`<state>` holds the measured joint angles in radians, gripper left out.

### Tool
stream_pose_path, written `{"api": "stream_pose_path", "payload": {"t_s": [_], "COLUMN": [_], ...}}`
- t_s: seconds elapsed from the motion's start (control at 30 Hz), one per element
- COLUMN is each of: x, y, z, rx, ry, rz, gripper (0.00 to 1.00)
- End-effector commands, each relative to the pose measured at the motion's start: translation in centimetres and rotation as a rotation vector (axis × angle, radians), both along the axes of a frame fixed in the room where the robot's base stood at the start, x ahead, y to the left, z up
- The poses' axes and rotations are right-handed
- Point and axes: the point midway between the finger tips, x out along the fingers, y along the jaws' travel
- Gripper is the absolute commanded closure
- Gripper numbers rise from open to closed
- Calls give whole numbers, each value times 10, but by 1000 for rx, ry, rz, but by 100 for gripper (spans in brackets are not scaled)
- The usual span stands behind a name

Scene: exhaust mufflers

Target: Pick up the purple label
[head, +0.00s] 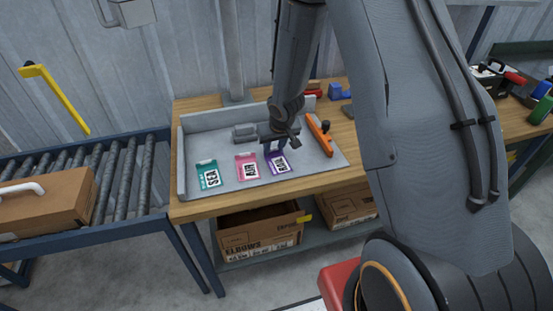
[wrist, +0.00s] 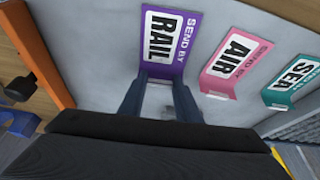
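The purple label (head: 278,162) lies on the grey tray (head: 225,185), the rightmost of three labels in the head view. In the wrist view the purple label (wrist: 168,38) reads "SEND BY RAIL" in front of my fingers. My gripper (head: 273,150) is above the label's upper edge in the head view. In the wrist view my gripper (wrist: 156,92) has its two fingers apart, with the label's near end at their tips. I cannot tell whether the tips touch it.
A pink AIR label (head: 247,166) and a teal SEA label (head: 208,175) lie to the left. An orange bar with a dark knob (head: 320,135) is to the right on the tray. A roller conveyor with a cardboard box (head: 45,205) stands at the left.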

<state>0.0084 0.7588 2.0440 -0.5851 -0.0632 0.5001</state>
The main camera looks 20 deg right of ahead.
Motion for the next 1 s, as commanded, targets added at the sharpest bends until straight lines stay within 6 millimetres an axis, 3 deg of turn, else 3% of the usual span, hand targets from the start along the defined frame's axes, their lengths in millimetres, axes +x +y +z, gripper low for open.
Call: {"api": "stream_pose_path", "payload": {"t_s": [0.47, 1.0], "x": [0, -1], "y": [0, 0], "z": [3, 36], "rx": [0, 0], "ry": [0, 0], "rz": [0, 0], "gripper": [91, 91]}}
